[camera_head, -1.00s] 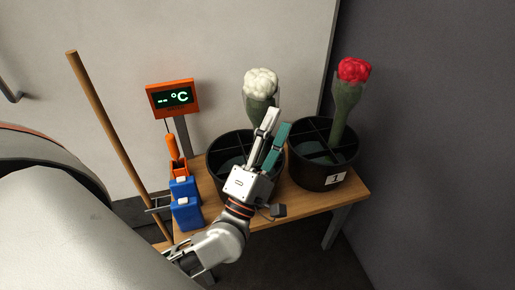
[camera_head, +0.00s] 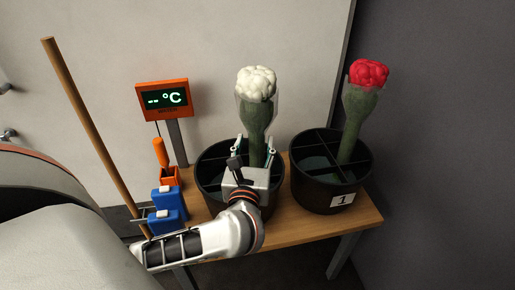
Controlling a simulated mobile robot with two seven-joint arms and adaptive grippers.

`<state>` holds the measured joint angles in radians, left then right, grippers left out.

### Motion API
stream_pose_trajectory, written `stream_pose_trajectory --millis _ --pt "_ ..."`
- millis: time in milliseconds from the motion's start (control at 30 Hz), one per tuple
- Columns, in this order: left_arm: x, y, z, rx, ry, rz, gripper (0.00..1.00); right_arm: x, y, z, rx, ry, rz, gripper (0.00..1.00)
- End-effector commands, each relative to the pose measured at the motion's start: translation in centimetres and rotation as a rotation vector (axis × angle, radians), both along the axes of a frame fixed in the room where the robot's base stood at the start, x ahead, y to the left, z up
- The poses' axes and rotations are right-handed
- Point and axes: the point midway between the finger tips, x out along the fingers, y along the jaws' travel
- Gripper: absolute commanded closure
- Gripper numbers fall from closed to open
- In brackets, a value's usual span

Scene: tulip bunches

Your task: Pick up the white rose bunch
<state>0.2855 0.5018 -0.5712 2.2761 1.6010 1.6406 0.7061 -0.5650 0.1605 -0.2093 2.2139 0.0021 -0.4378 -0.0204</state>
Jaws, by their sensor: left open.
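The white rose bunch (camera_head: 256,86) stands upright in a clear and green wrap, its lower end in the left black divided bucket (camera_head: 212,168). My left gripper (camera_head: 256,145) is open in front of the bunch, over the bucket. Its fingers point away from me, one on each side of the green stem wrap as seen in this view. Whether they touch the wrap cannot be told. The bucket's lower front is hidden behind my gripper and wrist. My right gripper is not in view.
A red rose bunch (camera_head: 362,92) leans in the right black bucket (camera_head: 318,190), labelled 1. On the wooden table (camera_head: 287,229) at left stand an orange temperature display (camera_head: 164,98), blue containers (camera_head: 167,208) and an orange holder (camera_head: 170,177). A wooden pole (camera_head: 92,130) leans nearby.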

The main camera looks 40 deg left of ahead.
Motion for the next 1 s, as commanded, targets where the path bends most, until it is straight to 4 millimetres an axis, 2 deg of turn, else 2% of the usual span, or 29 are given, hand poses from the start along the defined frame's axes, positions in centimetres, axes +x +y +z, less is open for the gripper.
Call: stream_pose_trajectory --millis 100,200,500,533,700,1000 --pt "1.7 0.9 -0.1 0.005 0.000 0.002 0.53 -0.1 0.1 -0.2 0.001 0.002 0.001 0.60" --pt "2.6 1.5 -0.1 0.006 0.000 0.002 0.53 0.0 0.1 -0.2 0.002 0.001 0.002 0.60" --pt "3.1 1.8 -0.1 0.003 0.001 0.001 0.53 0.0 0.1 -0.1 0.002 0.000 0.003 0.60" --pt "3.1 1.8 -0.1 0.003 0.001 0.001 0.56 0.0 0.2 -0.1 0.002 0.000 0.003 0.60" --pt "3.1 1.8 -0.1 0.003 0.001 0.001 1.00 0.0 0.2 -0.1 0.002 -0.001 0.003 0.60" --pt "3.1 1.8 0.2 0.004 -0.002 0.001 1.00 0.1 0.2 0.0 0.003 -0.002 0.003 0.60"
